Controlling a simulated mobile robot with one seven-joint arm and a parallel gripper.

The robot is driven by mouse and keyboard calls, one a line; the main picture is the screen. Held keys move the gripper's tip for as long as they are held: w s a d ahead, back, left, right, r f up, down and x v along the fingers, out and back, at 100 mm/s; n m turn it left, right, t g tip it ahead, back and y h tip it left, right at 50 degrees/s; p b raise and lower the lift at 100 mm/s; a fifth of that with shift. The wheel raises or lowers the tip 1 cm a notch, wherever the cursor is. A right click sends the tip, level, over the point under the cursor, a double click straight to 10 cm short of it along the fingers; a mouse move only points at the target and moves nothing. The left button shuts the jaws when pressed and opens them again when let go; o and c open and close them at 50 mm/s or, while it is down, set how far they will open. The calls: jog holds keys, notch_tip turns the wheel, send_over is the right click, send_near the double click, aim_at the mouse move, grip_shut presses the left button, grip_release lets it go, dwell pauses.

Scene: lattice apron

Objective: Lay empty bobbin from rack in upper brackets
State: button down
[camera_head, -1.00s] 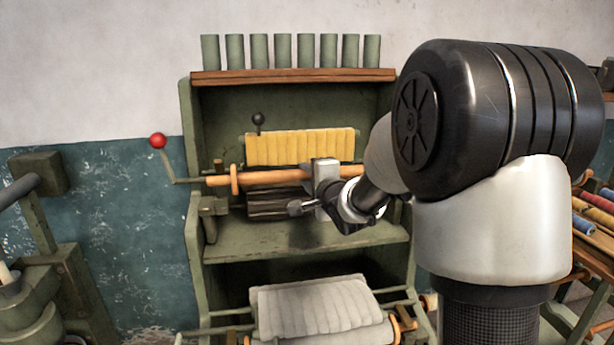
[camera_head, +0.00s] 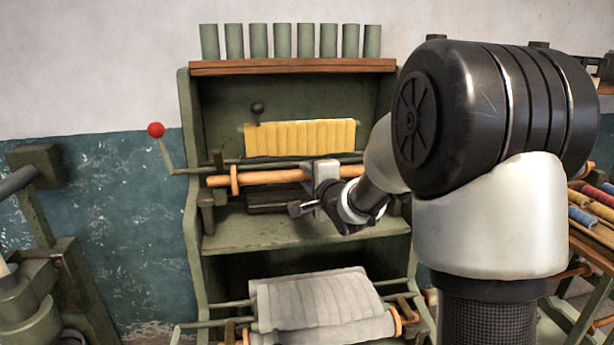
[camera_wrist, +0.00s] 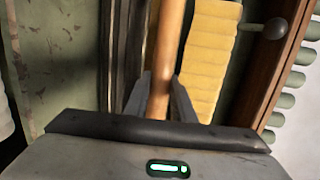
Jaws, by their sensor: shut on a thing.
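My gripper (camera_head: 325,178) is shut on the bare orange-brown wooden bobbin (camera_head: 265,178), gripping it towards its right part. The bobbin lies nearly level, with a round flange near its left end; its right end is hidden behind my gripper and arm. In the wrist view, the bobbin (camera_wrist: 166,55) runs between the two fingers. A green upper bracket (camera_head: 207,208) stands at the left of the frame, below the bobbin's left end. I cannot tell whether the bobbin touches it. The right upper bracket is hidden behind my arm.
A green rod with a red-knobbed crank (camera_head: 157,130) runs just behind and above the bobbin. A shelf (camera_head: 300,235) lies below, with a grey cloth roll (camera_head: 315,305) beneath. Green cylinders line the top board (camera_head: 290,67).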

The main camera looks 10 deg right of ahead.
jog(key=shift+f, duration=0.1)
dwell(0.4)
jog(key=shift+f+b, duration=0.3)
jog(key=shift+b, duration=0.1)
jog(key=shift+f, duration=0.15)
dwell(0.4)
jog(key=c, duration=1.5)
grip_release()
jog(key=shift+c, duration=0.2)
jog(key=shift+o, duration=0.7)
